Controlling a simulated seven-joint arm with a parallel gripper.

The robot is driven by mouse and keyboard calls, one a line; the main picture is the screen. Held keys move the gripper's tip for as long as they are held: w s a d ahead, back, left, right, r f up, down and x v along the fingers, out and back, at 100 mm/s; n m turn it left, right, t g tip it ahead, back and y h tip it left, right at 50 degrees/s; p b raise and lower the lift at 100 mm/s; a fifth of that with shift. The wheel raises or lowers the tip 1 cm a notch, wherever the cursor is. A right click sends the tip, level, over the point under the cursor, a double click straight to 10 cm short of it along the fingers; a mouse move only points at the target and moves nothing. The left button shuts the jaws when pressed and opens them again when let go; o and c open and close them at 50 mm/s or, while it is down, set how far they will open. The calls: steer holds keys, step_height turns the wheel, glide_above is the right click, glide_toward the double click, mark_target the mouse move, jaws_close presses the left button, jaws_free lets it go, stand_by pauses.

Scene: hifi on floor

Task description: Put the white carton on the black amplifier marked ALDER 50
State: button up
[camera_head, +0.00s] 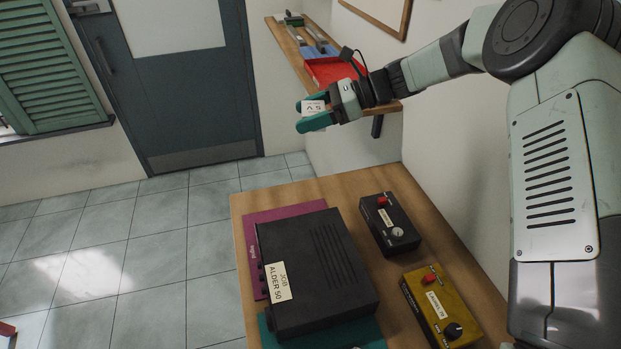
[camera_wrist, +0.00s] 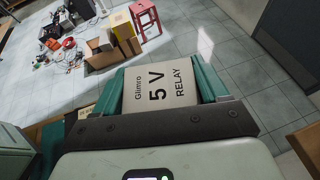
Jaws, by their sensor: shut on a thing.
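My gripper (camera_head: 314,113) is shut on the white carton (camera_head: 313,106), up in the air in front of the wall shelf and beyond the wooden table. In the wrist view the carton (camera_wrist: 157,88), printed "Glimro 5 V RELAY", sits between my gripper's two green fingers (camera_wrist: 165,92). The black amplifier (camera_head: 318,265) lies flat on the table in the head view, with a label reading "JOB ALDER 50" on its front edge. Its top looks bare. The carton is apart from the amplifier, farther back and higher.
On the table (camera_head: 374,178), a black pedal box (camera_head: 388,222) and a yellow box (camera_head: 441,303) stand right of the amplifier. A purple flat item (camera_head: 262,215) and a teal one (camera_head: 368,334) lie partly under it. The wall shelf (camera_head: 288,43) holds a red tray (camera_head: 333,70).

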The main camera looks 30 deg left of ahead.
steer(key=s+d+f, duration=0.4)
steer(key=s+f, duration=0.2)
steer(key=s, duration=0.3)
steer(key=m+t+y, duration=0.1)
steer(key=m+t, duration=0.1)
glide_above(308, 259)
step_height(308, 259, down, 9)
steer(key=shift+s+f, duration=0.1)
steer(key=shift+f, duration=2.5)
steer(key=shift+f, duration=0.2)
steer(key=o, duration=1.1)
steer(key=shift+c, duration=0.2)
